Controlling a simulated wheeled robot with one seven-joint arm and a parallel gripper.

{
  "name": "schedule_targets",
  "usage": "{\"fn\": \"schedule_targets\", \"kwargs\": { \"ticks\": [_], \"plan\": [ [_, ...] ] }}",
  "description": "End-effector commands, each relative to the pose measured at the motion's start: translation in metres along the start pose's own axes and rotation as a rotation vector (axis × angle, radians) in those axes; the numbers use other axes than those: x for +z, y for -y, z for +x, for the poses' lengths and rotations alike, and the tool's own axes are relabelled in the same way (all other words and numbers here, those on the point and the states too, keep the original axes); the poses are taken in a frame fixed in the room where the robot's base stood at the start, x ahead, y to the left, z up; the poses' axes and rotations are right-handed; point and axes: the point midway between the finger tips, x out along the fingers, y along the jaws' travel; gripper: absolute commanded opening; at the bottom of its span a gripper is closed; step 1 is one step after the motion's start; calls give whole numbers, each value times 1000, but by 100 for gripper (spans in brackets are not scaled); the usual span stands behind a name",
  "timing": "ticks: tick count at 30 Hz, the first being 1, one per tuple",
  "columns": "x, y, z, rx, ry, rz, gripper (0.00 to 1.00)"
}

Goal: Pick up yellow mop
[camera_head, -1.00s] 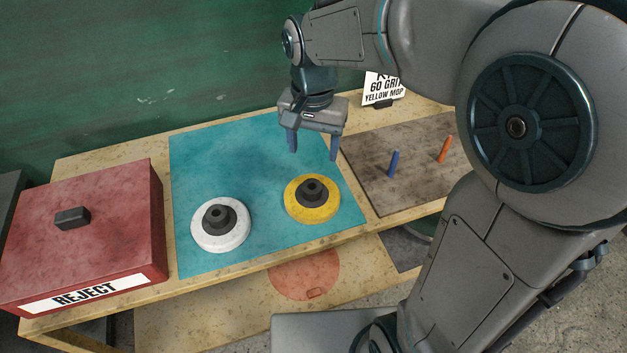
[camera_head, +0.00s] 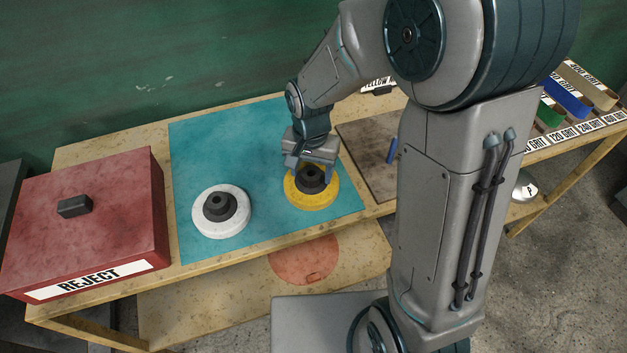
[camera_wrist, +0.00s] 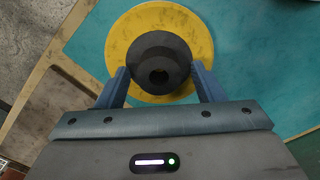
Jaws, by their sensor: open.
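The yellow mop (camera_head: 318,202) is a round yellow pad with a black hub (camera_head: 312,178) on top. It lies flat on the teal mat (camera_head: 275,140), right of the white mop (camera_head: 236,226). My gripper (camera_head: 310,174) is low over the yellow mop, pointing down, with its blue fingers open. In the wrist view my gripper (camera_wrist: 160,84) has one finger on each side of the black hub (camera_wrist: 160,60), with the yellow pad (camera_wrist: 130,45) beyond. The hub lies between the fingers; whether they touch it I cannot tell.
A red REJECT box (camera_head: 95,220) stands on the left of the wooden bench (camera_head: 75,157). A brown board (camera_head: 375,185) with a blue peg (camera_head: 391,150) lies to the right. A rack of labelled grit belts (camera_head: 575,115) stands at the far right. My arm hides part of the bench.

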Motion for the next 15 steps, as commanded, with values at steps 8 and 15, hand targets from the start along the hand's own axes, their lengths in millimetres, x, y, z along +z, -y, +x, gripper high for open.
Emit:
{"fn": "schedule_targets", "kwargs": {
  "ticks": [8, 15],
  "plan": [
    [0, 0, 4, 0, -1, 0, 62],
    [0, 0, 4, -1, -1, 0, 7]
  ]
}}
